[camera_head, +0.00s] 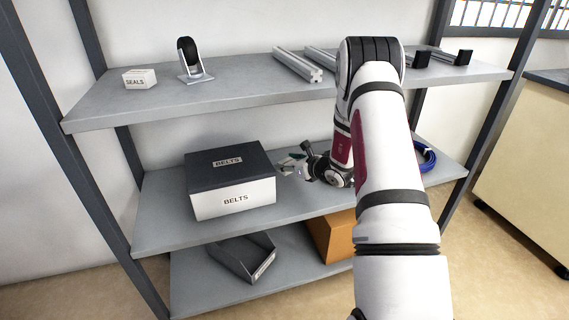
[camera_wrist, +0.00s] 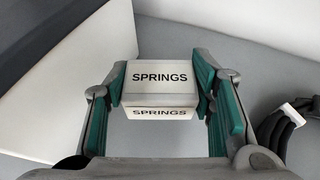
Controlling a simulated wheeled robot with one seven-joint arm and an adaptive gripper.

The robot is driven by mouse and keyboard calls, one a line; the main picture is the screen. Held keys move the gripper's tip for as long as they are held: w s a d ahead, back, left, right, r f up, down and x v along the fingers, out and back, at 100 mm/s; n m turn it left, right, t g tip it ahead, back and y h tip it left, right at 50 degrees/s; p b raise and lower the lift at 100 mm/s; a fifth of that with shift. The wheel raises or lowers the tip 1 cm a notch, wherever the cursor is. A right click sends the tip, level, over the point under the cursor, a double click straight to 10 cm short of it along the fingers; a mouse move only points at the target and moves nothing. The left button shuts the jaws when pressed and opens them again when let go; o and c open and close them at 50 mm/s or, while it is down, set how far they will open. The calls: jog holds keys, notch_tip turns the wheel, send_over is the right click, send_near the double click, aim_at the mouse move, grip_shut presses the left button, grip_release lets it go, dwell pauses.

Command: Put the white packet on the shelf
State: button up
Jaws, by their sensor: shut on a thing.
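The white packet (camera_wrist: 160,88), a small box labelled SPRINGS, sits between the two green-padded fingers of my gripper (camera_wrist: 162,80) in the wrist view. My gripper is shut on it. The grey middle shelf (camera_head: 160,236) is in the head view, and my gripper (camera_head: 291,163) is over this shelf, just right of the BELTS box. The packet is too small and covered to make out clearly in the head view. I cannot tell whether its underside touches the shelf.
The white BELTS box with a dark lid (camera_head: 232,190) stands close on the left. A blue coil (camera_head: 426,158) lies on the right of the middle shelf. The upper shelf (camera_head: 235,88) overhangs behind, holding a SEALS box (camera_head: 140,79) and metal profiles (camera_head: 298,64).

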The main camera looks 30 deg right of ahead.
jog(key=w+d, duration=0.1)
jog(key=w, duration=0.2)
jog(key=w+b, duration=0.1)
jog(key=w, duration=0.2)
jog(key=w+d+f+b, duration=0.1)
jog(key=w, duration=0.3)
jog(key=shift+w+d, duration=0.1)
jog(key=shift+d, duration=0.25)
jog(key=shift+f+b, duration=0.95)
jog(key=shift+f, duration=0.8)
jog(key=shift+f, duration=0.2)
jog(key=o, duration=1.3)
jog(key=shift+r, duration=0.1)
jog(key=shift+r, duration=0.1)
jog(key=shift+s+d+r, duration=0.15)
jog(key=shift+s+r, duration=0.05)
jog(key=shift+s, duration=0.1)
jog(key=p+v, duration=0.3)
jog(key=v, duration=0.8)
jog(key=shift+s, duration=0.15)
